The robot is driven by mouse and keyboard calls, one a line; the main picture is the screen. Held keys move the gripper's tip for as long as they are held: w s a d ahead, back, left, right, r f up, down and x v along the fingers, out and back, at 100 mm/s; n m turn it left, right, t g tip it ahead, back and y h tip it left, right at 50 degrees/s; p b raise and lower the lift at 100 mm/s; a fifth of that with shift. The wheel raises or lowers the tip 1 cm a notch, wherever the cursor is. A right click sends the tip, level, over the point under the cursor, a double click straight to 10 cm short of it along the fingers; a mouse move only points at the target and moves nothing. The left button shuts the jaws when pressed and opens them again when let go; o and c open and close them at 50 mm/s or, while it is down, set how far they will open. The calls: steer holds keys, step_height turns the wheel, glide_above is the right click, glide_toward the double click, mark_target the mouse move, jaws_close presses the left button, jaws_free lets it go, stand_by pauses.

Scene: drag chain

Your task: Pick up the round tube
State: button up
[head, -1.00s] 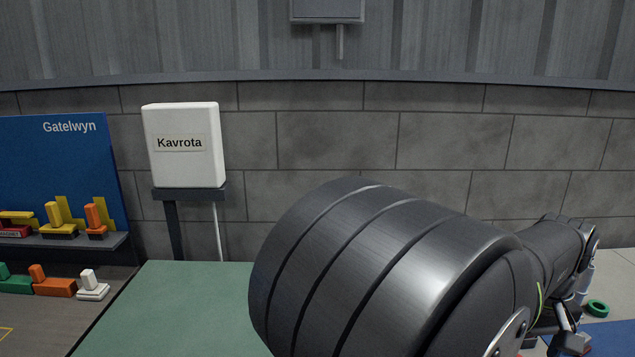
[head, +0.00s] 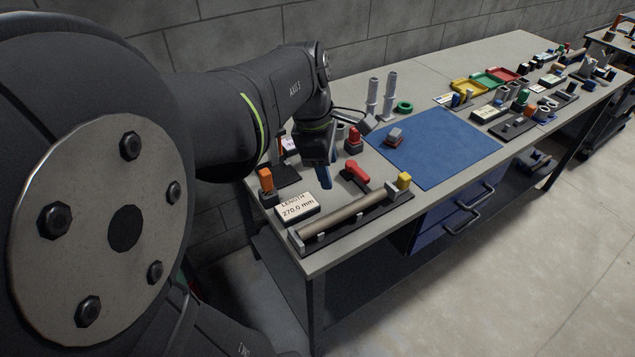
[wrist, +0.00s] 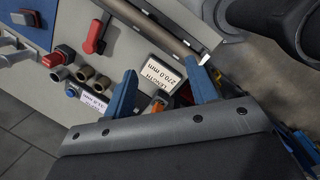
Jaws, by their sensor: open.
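A long grey-brown round tube (head: 345,217) lies in a dark fixture (head: 402,197) near the table's front left corner. Part of it shows at the top of the wrist view (wrist: 165,32). My gripper (head: 325,178) is above the table, behind the tube and apart from it. In the wrist view its two blue fingers (wrist: 164,90) are spread wide with nothing held between them. A "LENGTH 270.0 mm" display (wrist: 162,75) shows beyond the fingertips. Several short round tubes (wrist: 87,76) stand left of the fingers in the wrist view.
A red-handled clamp (head: 355,172) stands beside the tube fixture. An orange-topped block (head: 266,182) is left of the display (head: 298,207). Two upright grey posts (head: 380,95) stand behind. A blue mat (head: 438,147) gives mostly free room to the right.

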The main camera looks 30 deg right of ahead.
steer(key=a+n+h, duration=0.1)
steer(key=a+n, duration=0.1)
steer(key=n, duration=0.6)
glide_above(342, 210)
steer(key=a, duration=0.4)
steer(key=shift+h, duration=0.4)
steer(key=f, duration=1.2)
steer(key=shift+s+d, duration=0.25)
steer(key=shift+w+d+r+x, duration=0.1)
steer(key=shift+d+x, duration=0.1)
steer(key=shift+x, duration=0.7)
steer(key=shift+w+d+r+x, duration=0.1)
steer(key=shift+d+x, duration=0.1)
steer(key=shift+x, duration=0.75)
steer(key=shift+w+d+x, duration=0.1)
steer(key=shift+d+x, duration=0.05)
steer(key=shift+x, duration=0.75)
steer(key=shift+c, duration=0.4)
jaws_close()
